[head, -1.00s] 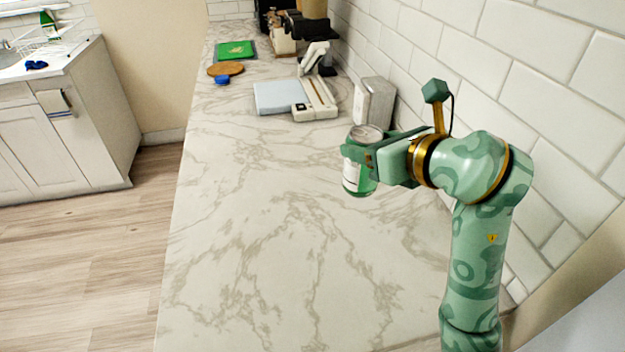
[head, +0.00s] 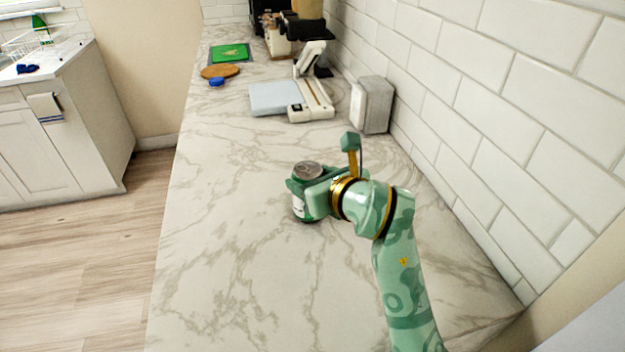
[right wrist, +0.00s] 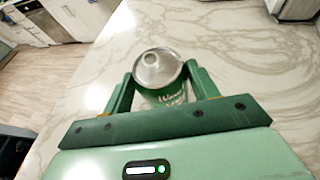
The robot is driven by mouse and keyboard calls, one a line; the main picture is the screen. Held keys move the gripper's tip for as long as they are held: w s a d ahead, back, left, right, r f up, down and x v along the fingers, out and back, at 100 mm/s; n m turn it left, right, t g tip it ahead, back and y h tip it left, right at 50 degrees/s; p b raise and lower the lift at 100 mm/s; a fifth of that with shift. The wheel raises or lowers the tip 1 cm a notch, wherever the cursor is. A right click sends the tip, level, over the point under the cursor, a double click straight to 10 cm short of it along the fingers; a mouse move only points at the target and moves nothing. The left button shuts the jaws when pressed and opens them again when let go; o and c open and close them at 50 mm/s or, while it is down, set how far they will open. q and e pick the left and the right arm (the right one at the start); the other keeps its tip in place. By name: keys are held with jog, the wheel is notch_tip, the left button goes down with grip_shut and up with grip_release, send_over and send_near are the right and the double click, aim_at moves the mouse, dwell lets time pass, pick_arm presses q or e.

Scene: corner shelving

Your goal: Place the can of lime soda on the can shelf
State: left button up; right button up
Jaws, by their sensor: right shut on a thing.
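A green and white can with a silver lid (head: 307,170) is upright over the marble counter in the head view; I cannot tell whether its base touches the counter. My right gripper (head: 308,184) is shut around its upper part. In the right wrist view the can (right wrist: 160,72) sits between the two green fingers of the right gripper (right wrist: 158,84), with part of a label showing. The can's flavour is too small to read. My left gripper is not in view. No can shelf shows in these frames.
The marble counter (head: 225,260) is clear around the can. Behind it are a white and blue slicer-like device (head: 310,100), a grey box (head: 372,104), a round wooden board (head: 220,71), a blue lid (head: 216,81) and a green board (head: 230,53). A tiled wall (head: 500,120) bounds the right side.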

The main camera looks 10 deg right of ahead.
jog(key=shift+r, duration=0.1)
jog(key=o, duration=1.2)
jog(key=shift+c, duration=0.2)
jog(key=shift+o, duration=0.5)
